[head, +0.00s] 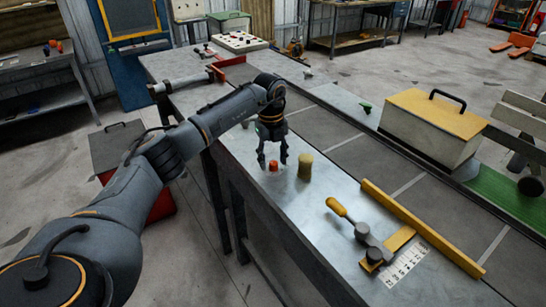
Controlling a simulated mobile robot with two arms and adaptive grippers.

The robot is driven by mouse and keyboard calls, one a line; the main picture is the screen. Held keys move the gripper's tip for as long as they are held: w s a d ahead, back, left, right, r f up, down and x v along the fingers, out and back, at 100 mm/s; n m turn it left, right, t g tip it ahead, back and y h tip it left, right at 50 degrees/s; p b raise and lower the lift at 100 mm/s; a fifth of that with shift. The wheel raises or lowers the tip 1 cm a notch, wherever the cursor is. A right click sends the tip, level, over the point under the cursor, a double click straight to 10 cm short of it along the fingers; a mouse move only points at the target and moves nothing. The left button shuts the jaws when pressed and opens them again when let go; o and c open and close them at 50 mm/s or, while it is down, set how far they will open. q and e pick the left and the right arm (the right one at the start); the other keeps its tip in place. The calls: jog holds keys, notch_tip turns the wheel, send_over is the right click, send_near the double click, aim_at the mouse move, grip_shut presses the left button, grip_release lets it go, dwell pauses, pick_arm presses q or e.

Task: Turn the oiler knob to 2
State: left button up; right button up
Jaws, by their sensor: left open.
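My left gripper (273,163) hangs over the metal bench, fingers pointing down and apart. A small orange-red knob-like piece (273,167) shows between or just behind its fingertips; I cannot tell whether they touch it. It may be the oiler knob, but no number or pointer on it can be read. A yellowish cylinder (305,167) stands upright just right of the gripper. My right gripper is not in view.
A yellow-topped box (425,135) stands right. Bare bench top lies left of the hammer.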

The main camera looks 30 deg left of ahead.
pick_arm(q)
jog(key=shift+f, duration=0.2)
jog(key=shift+c, duration=0.4)
grip_shut()
